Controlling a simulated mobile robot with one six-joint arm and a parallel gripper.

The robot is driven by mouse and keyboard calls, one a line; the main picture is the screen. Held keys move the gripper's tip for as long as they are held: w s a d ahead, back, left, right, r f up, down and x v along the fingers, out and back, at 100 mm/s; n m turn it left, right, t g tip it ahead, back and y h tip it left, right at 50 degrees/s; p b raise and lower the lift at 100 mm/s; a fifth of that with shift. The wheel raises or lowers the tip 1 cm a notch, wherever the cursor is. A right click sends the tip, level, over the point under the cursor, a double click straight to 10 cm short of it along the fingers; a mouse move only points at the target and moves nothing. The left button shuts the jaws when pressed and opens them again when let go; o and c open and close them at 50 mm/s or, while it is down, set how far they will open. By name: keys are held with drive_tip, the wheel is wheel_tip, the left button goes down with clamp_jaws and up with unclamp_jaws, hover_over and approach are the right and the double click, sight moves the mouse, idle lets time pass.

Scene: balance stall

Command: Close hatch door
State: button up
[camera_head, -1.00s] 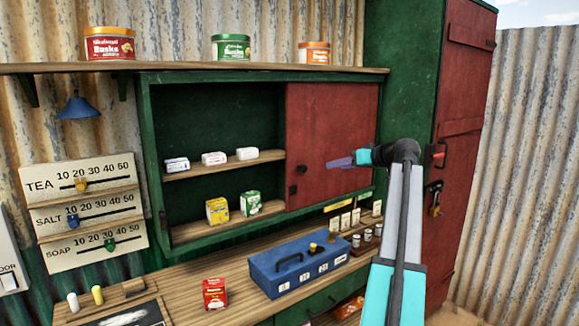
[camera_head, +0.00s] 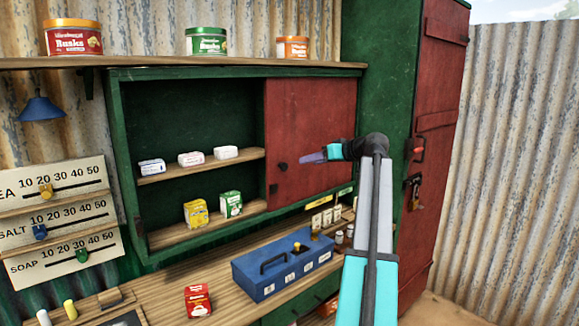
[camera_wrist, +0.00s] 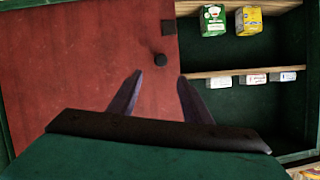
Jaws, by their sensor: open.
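The hatch door (camera_head: 312,125) is a red sliding panel in a green cabinet frame (camera_head: 127,150). It covers the right part of the cabinet, and the left part stands open. A dark round knob (camera_head: 283,167) sits near the door's left edge, with a small dark block below it. My gripper (camera_head: 306,157) is in front of the door, just right of the knob, and empty. In the wrist view, which is turned over, its two fingers (camera_wrist: 158,82) are spread apart. The knob (camera_wrist: 160,60) lies beyond the fingertips, and no contact shows.
The open side has shelves with several white packets, a yellow box (camera_head: 196,213) and a green box (camera_head: 231,204). Below, the wooden counter (camera_head: 150,290) holds a blue box (camera_head: 282,270) and a red packet (camera_head: 198,300). A tall red door (camera_head: 437,150) stands at right.

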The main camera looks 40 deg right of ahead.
sight(286, 166)
drive_tip(key=p+x, duration=0.3)
drive_tip(key=x, duration=1)
drive_tip(key=shift+a, duration=0.1)
drive_tip(key=shift+c, duration=0.6)
